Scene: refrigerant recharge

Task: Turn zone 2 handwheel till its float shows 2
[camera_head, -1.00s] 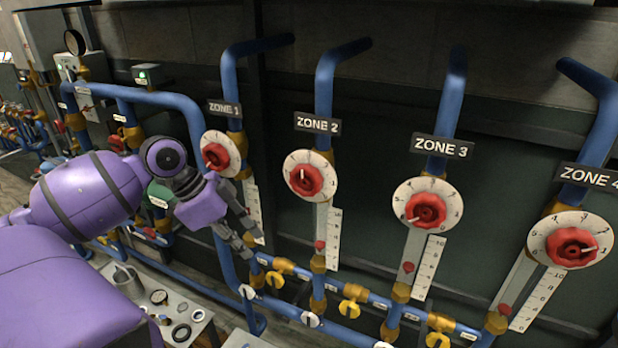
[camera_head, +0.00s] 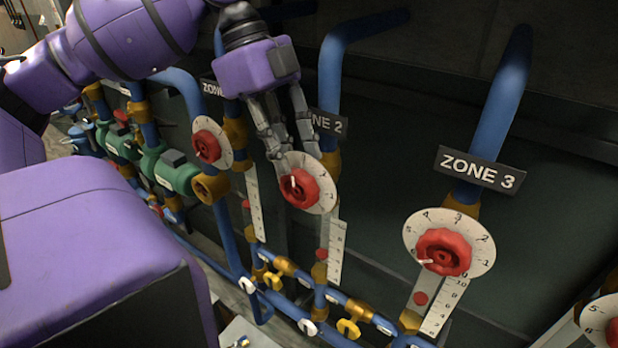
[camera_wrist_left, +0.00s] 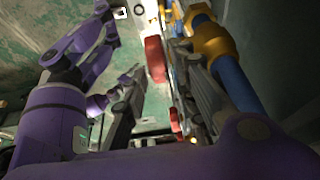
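The zone 2 handwheel (camera_head: 306,188) is red with a white pointer, on a round white numbered dial (camera_head: 326,201).
The zone 1 handwheel (camera_head: 207,146) is close on the left. The zone 3 handwheel (camera_head: 443,251) is lower right. Blue vertical pipes (camera_head: 500,100) stand before a dark wall. Yellow valves (camera_head: 348,328) sit along the pipe below.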

